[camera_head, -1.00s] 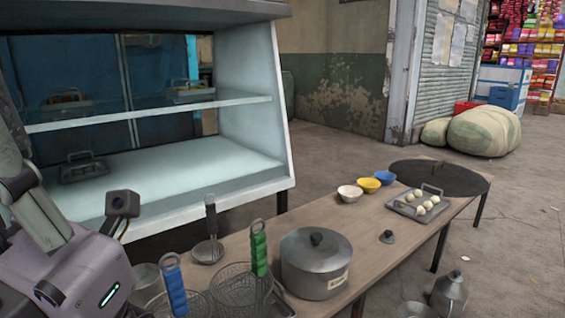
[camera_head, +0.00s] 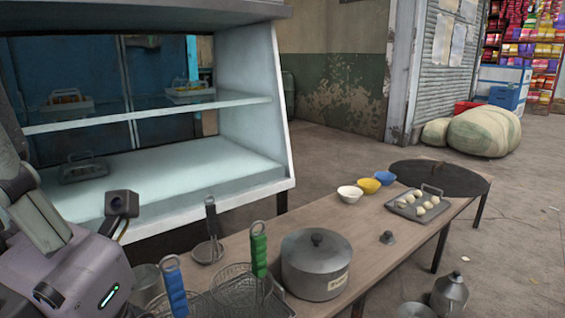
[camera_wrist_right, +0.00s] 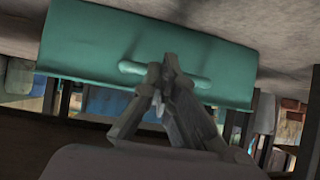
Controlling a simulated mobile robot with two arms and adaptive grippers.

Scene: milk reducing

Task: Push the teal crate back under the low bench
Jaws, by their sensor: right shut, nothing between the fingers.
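The teal crate (camera_wrist_right: 110,50) shows in the right wrist view, its broad face with a raised bar handle (camera_wrist_right: 195,80) turned towards the camera. It lies against the grey floor, which is at the top of this picture. My right gripper (camera_wrist_right: 163,68) is shut and empty. Its fingertips overlap the middle of the handle in the picture; I cannot tell whether they touch the crate. Dark upright legs show beside the crate, and a dark brown surface, perhaps the low bench (camera_wrist_right: 60,138), runs below it in the picture. My left gripper is not in view; the crate is not in the head view.
In the head view a wooden table (camera_head: 385,245) holds a lidded pot (camera_head: 316,270), frying baskets, bowls (camera_head: 368,186) and a tray of white balls (camera_head: 410,212). A glass-shelved display case (camera_head: 245,120) stands behind. A metal can (camera_head: 450,295) is on the floor right of the table.

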